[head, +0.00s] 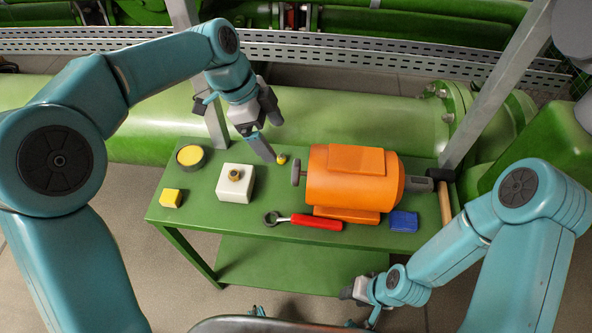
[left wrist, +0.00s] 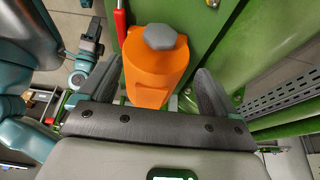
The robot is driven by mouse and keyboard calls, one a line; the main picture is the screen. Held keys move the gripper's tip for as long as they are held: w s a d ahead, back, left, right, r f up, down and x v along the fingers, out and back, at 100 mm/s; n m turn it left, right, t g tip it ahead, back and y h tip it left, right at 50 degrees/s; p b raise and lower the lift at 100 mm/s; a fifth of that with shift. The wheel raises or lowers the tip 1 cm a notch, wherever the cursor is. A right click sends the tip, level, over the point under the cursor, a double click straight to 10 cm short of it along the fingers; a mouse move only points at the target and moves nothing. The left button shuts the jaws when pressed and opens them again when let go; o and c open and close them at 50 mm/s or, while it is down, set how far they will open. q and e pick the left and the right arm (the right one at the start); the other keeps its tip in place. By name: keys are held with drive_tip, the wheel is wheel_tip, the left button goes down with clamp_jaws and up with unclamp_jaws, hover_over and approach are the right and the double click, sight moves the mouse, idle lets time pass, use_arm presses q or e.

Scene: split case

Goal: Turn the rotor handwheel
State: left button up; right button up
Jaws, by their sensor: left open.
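The orange motor-like unit (head: 345,180) lies on the green table. Its grey handwheel (head: 297,172) is on its left end, on a short shaft. In the left wrist view the handwheel (left wrist: 160,37) is a grey, many-sided knob against the orange body (left wrist: 155,75). My left gripper (head: 272,143) is open and empty, above the table to the upper left of the handwheel and apart from it. Its two fingers (left wrist: 160,80) appear on either side of the orange body in the wrist view. My right gripper (head: 358,292) is low by the table's front edge; its fingers are too small to judge.
On the green table (head: 290,245) are a white block with a brass fitting (head: 235,184), a round yellow-topped can (head: 190,156), a yellow cube (head: 171,198), a red-handled wrench (head: 305,221), a blue box (head: 403,221) and a hammer (head: 444,198). A small yellow piece (head: 282,159) sits by the left fingertip.

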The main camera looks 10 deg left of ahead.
sight(296, 171)
use_arm(q)
drive_tip(key=x, duration=1.4)
drive_tip(key=shift+r+p, duration=0.1)
drive_tip(key=shift+p, duration=0.25)
drive_tip(key=c, duration=1)
drive_tip(key=shift+o, duration=0.2)
